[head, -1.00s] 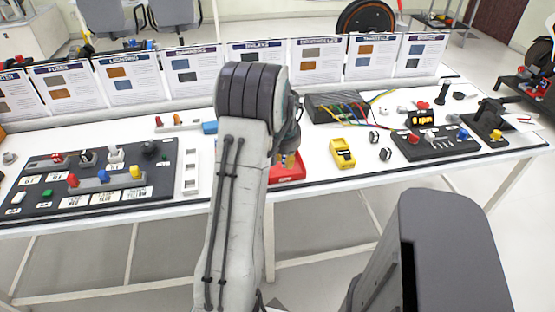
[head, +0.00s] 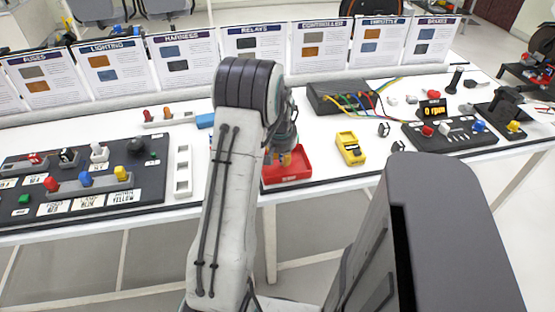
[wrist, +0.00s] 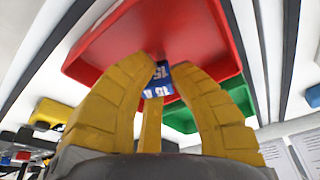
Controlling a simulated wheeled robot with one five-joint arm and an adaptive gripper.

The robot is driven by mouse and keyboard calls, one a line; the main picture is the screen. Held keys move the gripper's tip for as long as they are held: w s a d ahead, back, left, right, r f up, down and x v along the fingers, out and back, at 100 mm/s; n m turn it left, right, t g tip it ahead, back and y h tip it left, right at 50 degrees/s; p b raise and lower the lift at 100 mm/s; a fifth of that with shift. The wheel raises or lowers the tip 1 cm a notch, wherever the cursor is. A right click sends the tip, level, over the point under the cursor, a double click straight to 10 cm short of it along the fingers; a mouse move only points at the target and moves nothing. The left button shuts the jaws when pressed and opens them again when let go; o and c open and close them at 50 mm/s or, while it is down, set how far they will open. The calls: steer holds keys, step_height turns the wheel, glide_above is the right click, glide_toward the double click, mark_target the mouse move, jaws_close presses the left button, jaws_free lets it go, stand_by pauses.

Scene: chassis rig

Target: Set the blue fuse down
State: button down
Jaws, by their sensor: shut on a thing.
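My gripper (head: 285,160) is over the red tray (head: 296,178) at the table's front edge. In the wrist view its yellow fingers (wrist: 158,72) are closed around the blue fuse (wrist: 157,83), which shows white "15" markings. The red tray (wrist: 200,35) fills the view behind the fuse. Whether the fuse touches the tray cannot be told. In the head view my fingers and arm hide the fuse.
A green tray (wrist: 238,92) shows beside the red one in the wrist view. A yellow meter (head: 350,148) stands right of the red tray, a white slotted strip (head: 183,172) left. A black wired box (head: 340,97) is behind. A black fuse panel (head: 20,170) lies at left.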

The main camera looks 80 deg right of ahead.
steer(key=shift+f, duration=0.3)
steer(key=shift+f, duration=0.1)
steer(key=c, duration=1.2)
jaws_free()
steer(key=shift+o, duration=0.2)
steer(key=shift+a+r, duration=0.1)
steer(key=shift+r, duration=0.45)
steer(key=b+v, duration=0.1)
steer(key=v, duration=1)
steer(key=shift+a, duration=0.1)
